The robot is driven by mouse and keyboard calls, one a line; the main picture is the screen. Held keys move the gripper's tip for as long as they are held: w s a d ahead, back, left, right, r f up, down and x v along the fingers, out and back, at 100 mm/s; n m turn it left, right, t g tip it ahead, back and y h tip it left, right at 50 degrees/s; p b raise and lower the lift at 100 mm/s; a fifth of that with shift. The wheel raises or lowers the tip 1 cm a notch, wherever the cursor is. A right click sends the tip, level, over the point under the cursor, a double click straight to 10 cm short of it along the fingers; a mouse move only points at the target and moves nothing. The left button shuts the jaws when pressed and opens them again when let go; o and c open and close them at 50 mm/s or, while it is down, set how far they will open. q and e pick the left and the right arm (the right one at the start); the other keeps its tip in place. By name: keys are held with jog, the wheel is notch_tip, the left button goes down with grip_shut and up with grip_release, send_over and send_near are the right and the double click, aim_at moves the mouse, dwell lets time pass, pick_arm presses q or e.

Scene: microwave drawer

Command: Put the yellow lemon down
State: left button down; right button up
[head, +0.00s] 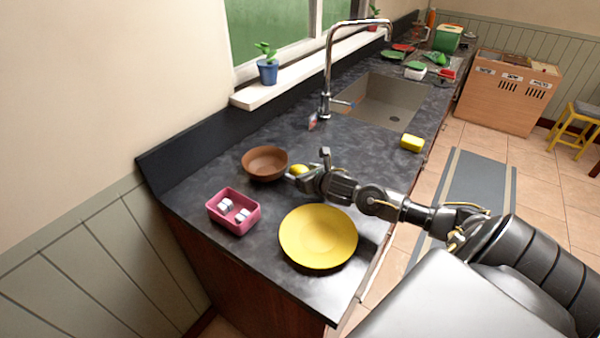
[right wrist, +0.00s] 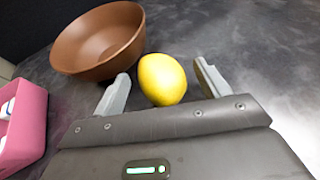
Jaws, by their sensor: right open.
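The yellow lemon (head: 299,169) is on the dark countertop just right of the brown bowl (head: 265,163). In the right wrist view the lemon (right wrist: 162,79) sits between the two spread fingers of my right gripper (right wrist: 160,88), with a gap on each side. It appears to rest on the counter, close to the rim of the bowl (right wrist: 100,42) but outside it. My right gripper (head: 303,177) is open around the lemon and partly hides it in the head view. My left gripper is not in view.
A pink tray (head: 234,225) with white blocks stands at the front left, and a yellow plate (head: 318,237) at the front right. The tap (head: 327,80) rises behind.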

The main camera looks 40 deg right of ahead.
jog(key=shift+c, duration=0.4)
jog(key=c, duration=1)
jog(key=shift+r, duration=0.15)
jog(key=shift+c, duration=0.6)
